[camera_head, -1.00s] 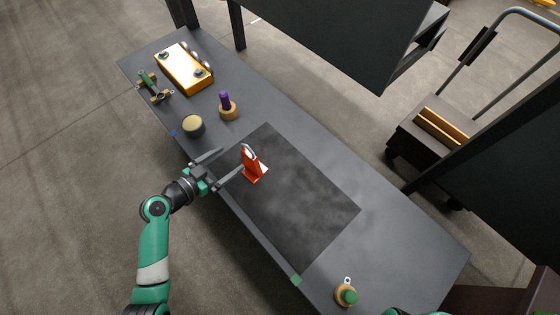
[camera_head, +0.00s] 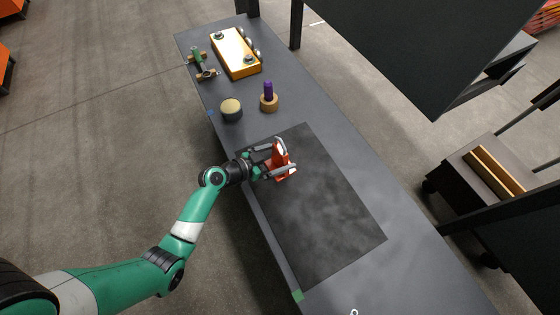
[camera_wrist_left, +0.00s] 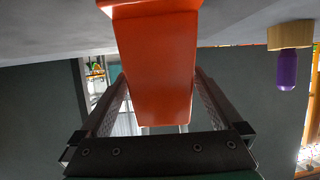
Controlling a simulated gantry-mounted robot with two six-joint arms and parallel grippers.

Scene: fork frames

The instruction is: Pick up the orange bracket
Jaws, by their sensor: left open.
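The orange bracket (camera_head: 281,160) stands upright on the dark mat (camera_head: 325,215), near the mat's far left corner in the head view. My left gripper (camera_head: 283,160) is open, with one finger on each side of the bracket. In the left wrist view the bracket (camera_wrist_left: 158,65) fills the space between the two fingers (camera_wrist_left: 158,100). I cannot tell whether either finger touches it. My right gripper is not in view.
A purple-topped peg on a wooden base (camera_head: 269,98) and a round tan-topped object (camera_head: 231,109) stand beyond the mat. A yellow box (camera_head: 236,53) and a green tool (camera_head: 198,62) lie at the far end. The rest of the mat is clear.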

